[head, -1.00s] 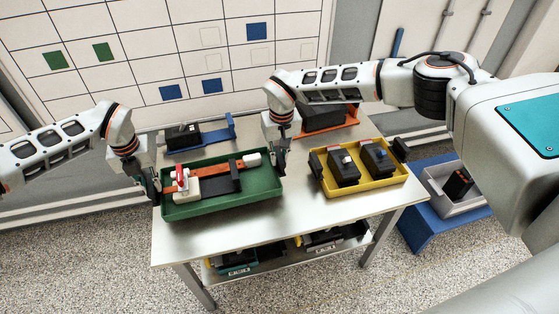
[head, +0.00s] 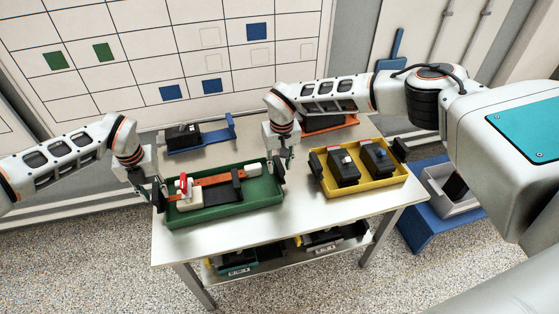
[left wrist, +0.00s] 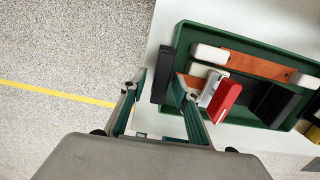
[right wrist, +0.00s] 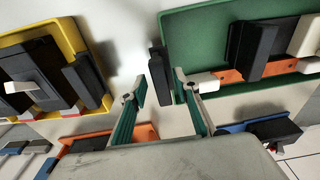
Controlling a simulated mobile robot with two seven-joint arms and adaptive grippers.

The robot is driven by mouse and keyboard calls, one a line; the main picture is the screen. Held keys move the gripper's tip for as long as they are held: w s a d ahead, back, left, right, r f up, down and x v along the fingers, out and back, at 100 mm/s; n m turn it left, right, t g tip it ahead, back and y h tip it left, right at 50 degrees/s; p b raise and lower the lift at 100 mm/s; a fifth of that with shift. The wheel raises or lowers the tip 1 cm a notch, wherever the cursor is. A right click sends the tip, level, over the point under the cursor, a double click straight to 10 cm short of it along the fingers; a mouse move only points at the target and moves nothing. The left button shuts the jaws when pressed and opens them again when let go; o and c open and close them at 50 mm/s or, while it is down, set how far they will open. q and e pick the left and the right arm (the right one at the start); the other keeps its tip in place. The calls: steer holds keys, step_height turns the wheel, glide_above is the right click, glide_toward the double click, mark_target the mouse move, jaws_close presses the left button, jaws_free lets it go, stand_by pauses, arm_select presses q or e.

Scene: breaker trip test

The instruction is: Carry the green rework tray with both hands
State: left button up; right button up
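The green rework tray (head: 225,212) stands on the table's front left. It holds an orange-brown bar (head: 212,180), a white block with a red lever (head: 183,184) and black blocks (left wrist: 272,103). My left gripper (head: 160,196) is at its left end. In the left wrist view my open fingers (left wrist: 159,76) stand either side of the black end handle (left wrist: 161,80). My right gripper (head: 281,172) is at the right end. In the right wrist view its open fingers (right wrist: 160,84) straddle the other black handle (right wrist: 157,66). Neither finger pair visibly pinches its handle.
A yellow tray (head: 360,193) with two black devices stands close to the right. A blue holder (head: 203,145) and an orange tray (head: 345,123) are behind. A grey bin (head: 451,200) on a blue stand is off the table's right side. The table's front strip (head: 290,222) is clear.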

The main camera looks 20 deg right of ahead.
stand_by(0.3)
steer(key=shift+r, duration=0.2)
arm_select(q)
step_height(320, 180, up, 12)
steer(key=s, duration=0.1)
arm_select(e)
step_height(320, 180, up, 12)
steer(key=s, duration=0.1)
steer(key=shift+s+f, duration=0.15)
steer(key=shift+f, duration=0.1)
arm_select(q)
steer(key=shift+s, duration=0.15)
stand_by(0.4)
